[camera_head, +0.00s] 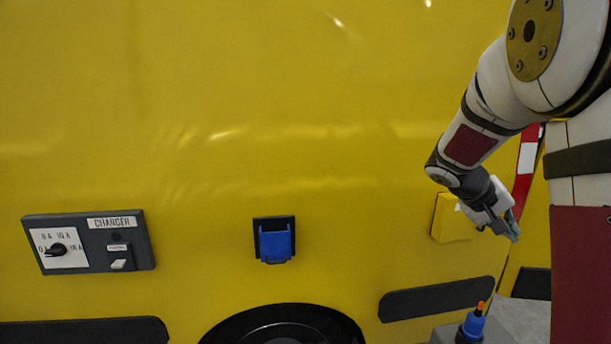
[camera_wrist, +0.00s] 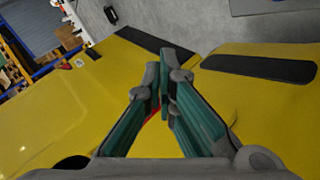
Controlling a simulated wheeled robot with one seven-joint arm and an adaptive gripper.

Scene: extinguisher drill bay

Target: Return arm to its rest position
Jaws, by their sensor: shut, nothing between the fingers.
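My arm reaches in from the right side of the head view, bent at the elbow, with its forearm sloping down. My gripper (camera_head: 513,232) points down and to the right, in front of the yellow panel. In the wrist view the two green-lined fingers of my gripper (camera_wrist: 164,62) meet at their tips, and nothing is held between them. The tips look clear of the yellow surface, though the gap is hard to judge.
The yellow wall (camera_head: 250,120) carries a grey charger panel (camera_head: 90,243), a blue socket cover (camera_head: 275,243) and a yellow box (camera_head: 452,220) close to my gripper. A blue plug with an orange tip (camera_head: 473,323) stands low at right. A red-and-white strip (camera_head: 526,160) is behind my arm.

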